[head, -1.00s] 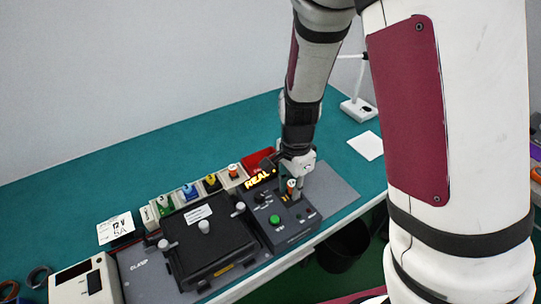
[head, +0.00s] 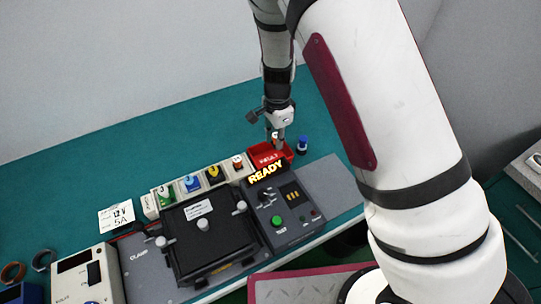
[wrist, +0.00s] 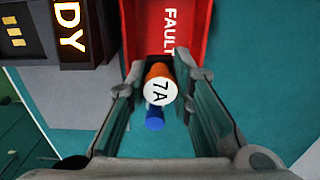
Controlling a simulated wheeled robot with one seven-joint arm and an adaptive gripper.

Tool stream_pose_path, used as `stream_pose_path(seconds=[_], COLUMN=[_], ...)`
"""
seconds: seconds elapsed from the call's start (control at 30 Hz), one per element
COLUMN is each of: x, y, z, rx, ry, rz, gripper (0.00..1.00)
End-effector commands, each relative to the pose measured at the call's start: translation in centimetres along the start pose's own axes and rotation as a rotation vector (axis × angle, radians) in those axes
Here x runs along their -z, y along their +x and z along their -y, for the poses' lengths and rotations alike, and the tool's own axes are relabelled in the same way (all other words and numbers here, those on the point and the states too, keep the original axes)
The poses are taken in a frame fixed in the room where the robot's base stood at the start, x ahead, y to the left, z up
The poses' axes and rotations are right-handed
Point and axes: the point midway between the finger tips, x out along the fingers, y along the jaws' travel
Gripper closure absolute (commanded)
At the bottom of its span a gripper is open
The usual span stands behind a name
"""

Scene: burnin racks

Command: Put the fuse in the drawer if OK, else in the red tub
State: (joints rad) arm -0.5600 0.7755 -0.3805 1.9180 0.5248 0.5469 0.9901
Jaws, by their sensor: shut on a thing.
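My gripper (head: 278,142) is shut on an orange fuse with a white end marked 7A (wrist: 160,86). The fuse is held between the fingers at the near edge of the red tub (wrist: 170,30), which is labelled FAULT; its height above the tub is hard to tell. The red tub (head: 285,150) stands behind the tester, partly hidden by my gripper. The tester's display (head: 266,173) reads READY and its slots look empty. Green drawer fronts with handles (head: 517,215) show at the far right.
A blue cylinder (head: 302,145) stands on the table right of the tub. Several bins with coloured fuses (head: 190,184) line up left of the tub. A black clamp fixture (head: 205,240) lies in front. A 12 V 5A card (head: 117,216) stands left. The teal table behind is clear.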

Motion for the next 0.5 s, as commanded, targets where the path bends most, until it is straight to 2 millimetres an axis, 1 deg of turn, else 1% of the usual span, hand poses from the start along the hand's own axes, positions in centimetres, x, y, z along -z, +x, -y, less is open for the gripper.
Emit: stream_pose_path(seconds=[0.03,0.2,0.33,0.5], x=[0.1,0.1,0.1,0.1], y=[0.9,2.6,3.5,3.9], z=[0.1,0.1,0.1,0.0], rx=[-0.003,-0.001,-0.001,0.0], ry=[0.001,0.001,0.0,0.001], rz=[0.0,0.0,0.0,-0.001], gripper=[1.0,1.0,1.0,1.0])
